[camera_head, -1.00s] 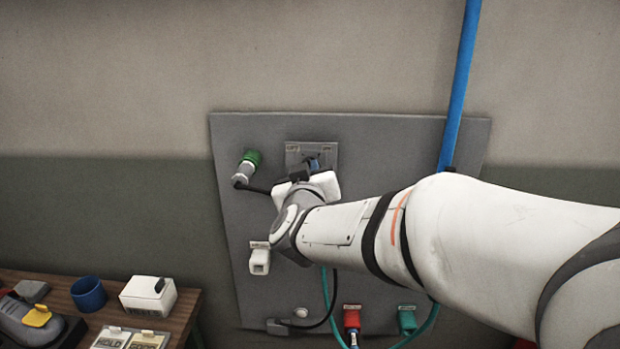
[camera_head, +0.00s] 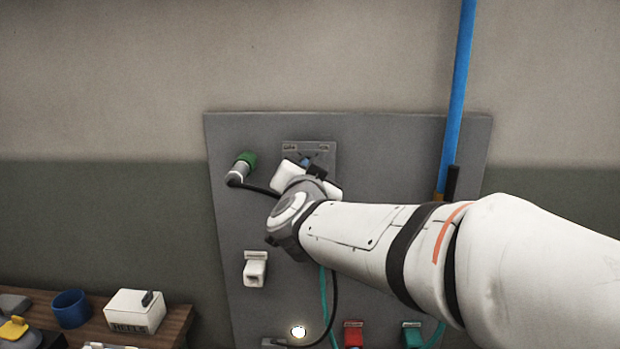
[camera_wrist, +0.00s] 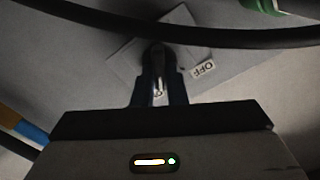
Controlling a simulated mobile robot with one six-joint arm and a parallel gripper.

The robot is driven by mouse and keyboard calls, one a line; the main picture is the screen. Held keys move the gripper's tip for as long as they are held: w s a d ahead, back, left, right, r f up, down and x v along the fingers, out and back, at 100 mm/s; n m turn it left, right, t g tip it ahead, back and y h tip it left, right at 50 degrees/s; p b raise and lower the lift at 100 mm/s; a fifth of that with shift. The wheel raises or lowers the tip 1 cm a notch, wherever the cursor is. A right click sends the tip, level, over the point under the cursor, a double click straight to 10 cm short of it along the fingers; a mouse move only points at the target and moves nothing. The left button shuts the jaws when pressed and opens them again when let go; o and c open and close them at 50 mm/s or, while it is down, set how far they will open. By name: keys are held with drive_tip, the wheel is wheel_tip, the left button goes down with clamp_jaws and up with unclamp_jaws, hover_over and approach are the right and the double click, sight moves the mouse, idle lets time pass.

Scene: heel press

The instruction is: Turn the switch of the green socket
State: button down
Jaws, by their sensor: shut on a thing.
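The switch plate (camera_head: 318,150) is mounted near the top of the grey panel, with small labels along its upper edge. In the wrist view, the plate (camera_wrist: 122,62) lies tilted and an OFF label (camera_wrist: 203,69) is readable. My gripper (camera_wrist: 158,85) is shut on the switch handle (camera_wrist: 158,87) in front of the plate. In the head view, my gripper (camera_head: 306,163) is at the plate, and my wrist hides most of the handle. The green socket (camera_head: 249,160) is left of the plate, with a grey plug and black cable in it. Its edge shows in the wrist view (camera_wrist: 264,5).
A black cable (camera_wrist: 190,38) crosses close to my fingers. A white socket (camera_head: 255,268), red socket (camera_head: 354,334), teal socket (camera_head: 413,334) and glowing lamp (camera_head: 298,332) are lower on the panel (camera_head: 390,135). A blue pipe (camera_head: 457,90) runs vertically at right.

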drive_tip(key=shift+m+b, duration=0.3)
drive_tip(key=shift+m, duration=0.3)
drive_tip(key=c, duration=1.5)
unclamp_jaws()
drive_tip(key=shift+o, duration=0.2)
drive_tip(key=shift+s, duration=0.15)
drive_tip(key=s, duration=0.7)
drive_tip(key=shift+s, duration=0.25)
drive_tip(key=shift+f, duration=0.1)
